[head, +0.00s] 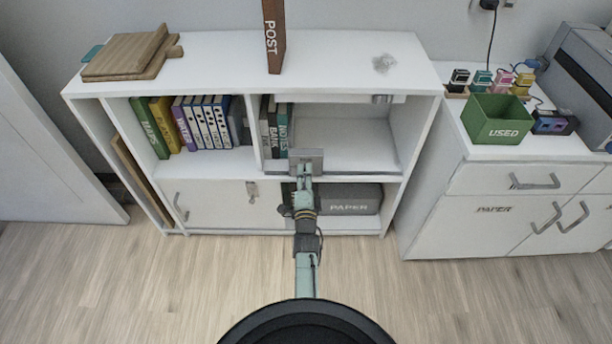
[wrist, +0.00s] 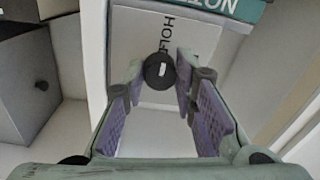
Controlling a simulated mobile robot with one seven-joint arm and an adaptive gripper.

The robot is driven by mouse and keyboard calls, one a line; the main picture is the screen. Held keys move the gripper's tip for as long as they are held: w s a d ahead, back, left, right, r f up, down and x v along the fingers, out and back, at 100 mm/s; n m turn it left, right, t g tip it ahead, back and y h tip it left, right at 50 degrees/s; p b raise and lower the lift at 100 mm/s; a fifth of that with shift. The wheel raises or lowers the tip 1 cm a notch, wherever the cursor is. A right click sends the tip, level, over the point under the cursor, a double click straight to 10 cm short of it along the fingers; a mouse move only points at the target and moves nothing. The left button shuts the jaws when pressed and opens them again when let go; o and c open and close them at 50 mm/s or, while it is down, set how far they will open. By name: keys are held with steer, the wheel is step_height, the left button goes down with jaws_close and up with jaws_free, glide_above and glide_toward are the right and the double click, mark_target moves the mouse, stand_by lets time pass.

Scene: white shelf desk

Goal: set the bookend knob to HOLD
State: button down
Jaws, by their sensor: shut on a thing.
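The bookend (head: 306,153) is a grey plate in the shelf's open right compartment, beside the upright books. In the wrist view the bookend's pale face (wrist: 140,35) carries sideways black lettering that reads as HOLD, its last letter unclear. Below the lettering is a round black knob (wrist: 152,82) with a short white mark. The mark stands roughly upright in that view, toward the lettering. My gripper (wrist: 160,72) has its purple-padded fingers on both sides of the knob, shut on it. In the head view my gripper (head: 304,172) is in front of the bookend and covers the knob.
Books, including a teal one (wrist: 235,8), stand close to the bookend. A grey PAPER box (head: 348,200) is on the shelf below. A POST book (head: 274,35) and wooden boards (head: 125,54) are on the desk top. The compartment right of the bookend (head: 350,140) is clear.

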steer(key=shift+r, duration=0.1)
steer(key=c, duration=1.3)
jaws_free()
steer(key=s, duration=0.7)
steer(key=shift+s+f, duration=0.25)
